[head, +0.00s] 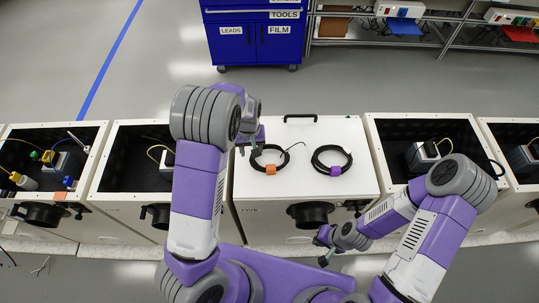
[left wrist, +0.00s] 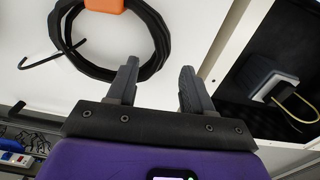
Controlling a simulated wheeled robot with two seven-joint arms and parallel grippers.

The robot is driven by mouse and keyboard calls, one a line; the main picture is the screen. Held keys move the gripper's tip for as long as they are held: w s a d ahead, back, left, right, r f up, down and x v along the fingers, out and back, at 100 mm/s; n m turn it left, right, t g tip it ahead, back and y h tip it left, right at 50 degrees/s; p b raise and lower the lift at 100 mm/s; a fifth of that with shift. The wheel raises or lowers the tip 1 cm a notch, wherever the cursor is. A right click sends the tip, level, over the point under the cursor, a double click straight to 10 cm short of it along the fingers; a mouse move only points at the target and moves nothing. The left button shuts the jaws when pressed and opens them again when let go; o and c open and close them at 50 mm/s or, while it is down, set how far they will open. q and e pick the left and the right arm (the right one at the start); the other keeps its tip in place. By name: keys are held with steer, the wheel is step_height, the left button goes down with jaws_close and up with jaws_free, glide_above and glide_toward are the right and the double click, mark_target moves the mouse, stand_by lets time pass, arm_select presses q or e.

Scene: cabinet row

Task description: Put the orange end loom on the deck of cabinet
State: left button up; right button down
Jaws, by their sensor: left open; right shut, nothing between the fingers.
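The orange end loom is a black cable coil with an orange block (head: 270,170). It lies on the white top of the cabinet (head: 300,200) marked FIVE. In the left wrist view, its coil (left wrist: 162,40) and orange block (left wrist: 105,5) show at the top. My left gripper (head: 248,142) is open and empty beside the coil's left side. In the left wrist view, its fingers (left wrist: 159,78) are apart, with one close to the coil's edge; contact cannot be told. My right gripper (head: 324,247) is shut and empty in front of the cabinet.
A second black coil with a purple block (head: 335,170) lies to the right on the same top. Open black-lined cabinets stand on both sides, with a device (head: 425,153) in the right one. A blue tool cabinet (head: 250,40) stands behind across clear floor.

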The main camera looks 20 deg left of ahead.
arm_select(q)
step_height(320, 180, down, 3)
steer(key=shift+d+f, duration=0.1)
steer(key=shift+d, duration=0.05)
steer(key=shift+c, duration=0.5)
jaws_close()
